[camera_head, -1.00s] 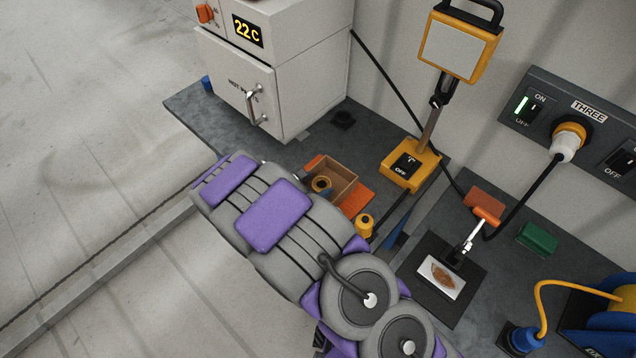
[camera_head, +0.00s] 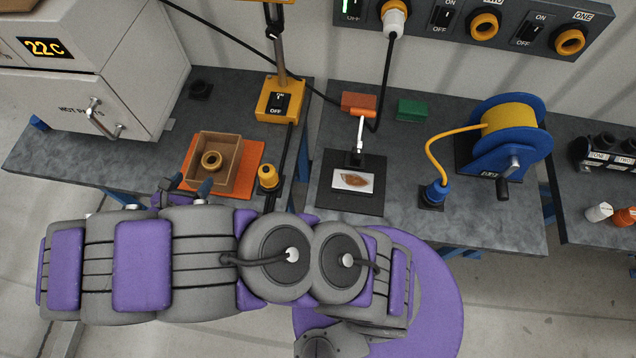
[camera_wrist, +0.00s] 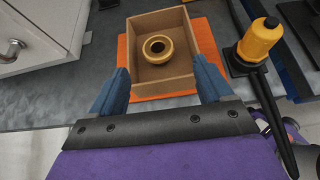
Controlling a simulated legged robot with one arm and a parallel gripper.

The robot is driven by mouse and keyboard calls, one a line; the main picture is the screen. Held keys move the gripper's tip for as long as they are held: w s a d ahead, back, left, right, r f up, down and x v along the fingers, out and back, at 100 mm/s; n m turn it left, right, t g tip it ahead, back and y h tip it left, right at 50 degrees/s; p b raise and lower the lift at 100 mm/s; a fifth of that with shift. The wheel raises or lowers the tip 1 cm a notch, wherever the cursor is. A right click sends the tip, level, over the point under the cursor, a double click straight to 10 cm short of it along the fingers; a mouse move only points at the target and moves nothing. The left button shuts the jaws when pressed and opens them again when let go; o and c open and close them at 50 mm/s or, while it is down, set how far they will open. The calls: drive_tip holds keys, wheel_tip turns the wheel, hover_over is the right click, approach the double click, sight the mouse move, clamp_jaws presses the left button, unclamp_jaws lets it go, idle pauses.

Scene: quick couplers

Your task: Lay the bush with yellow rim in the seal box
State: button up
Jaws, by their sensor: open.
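A ring-shaped bush with a yellow rim (camera_head: 211,161) lies inside an open brown box (camera_head: 231,165), which sits on an orange mat. In the wrist view the bush (camera_wrist: 158,48) rests on the box floor with its dark hole facing up, apart from the side walls. My gripper (camera_wrist: 158,88) is open and empty, its two blue fingers apart at the near side of the box. In the head view my gripper (camera_head: 187,186) is just left of and in front of the box, partly hidden by my arm.
A yellow-capped post (camera_head: 268,177) stands right of the box, with a yellow switch stand (camera_head: 280,100) behind it. A white cabinet (camera_head: 100,75) stands left. A dark plate with a white card (camera_head: 353,181) and a blue cable reel (camera_head: 510,140) are further right.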

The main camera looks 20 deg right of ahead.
drive_tip(key=w+d+r+m+g+h, duration=0.1)
drive_tip(key=d+r+m+g+h, duration=0.1)
drive_tip(key=d+r+m, duration=0.4)
drive_tip(key=w+d+r+m+g+h, duration=0.1)
drive_tip(key=d+r+m+g, duration=0.15)
drive_tip(key=d, duration=0.55)
drive_tip(key=s+d+r+m+g, duration=0.2)
drive_tip(key=s+d+r+m, duration=0.15)
drive_tip(key=d, duration=0.35)
drive_tip(key=s+d+r+m+g, duration=0.2)
drive_tip(key=s+d+r+m, duration=0.15)
drive_tip(key=d, duration=0.35)
drive_tip(key=s+d+r+m+g+y, duration=0.1)
drive_tip(key=s+r+m+g+y, duration=0.1)
drive_tip(key=s+m, duration=0.5)
drive_tip(key=s+d+r+m+g+y, duration=0.1)
drive_tip(key=s+r+m+y, duration=0.4)
drive_tip(key=s, duration=0.9)
drive_tip(key=shift+s+d+m+g+y, duration=0.25)
drive_tip(key=shift+s+m+g+y, duration=0.15)
drive_tip(key=shift+m+y, duration=0.75)
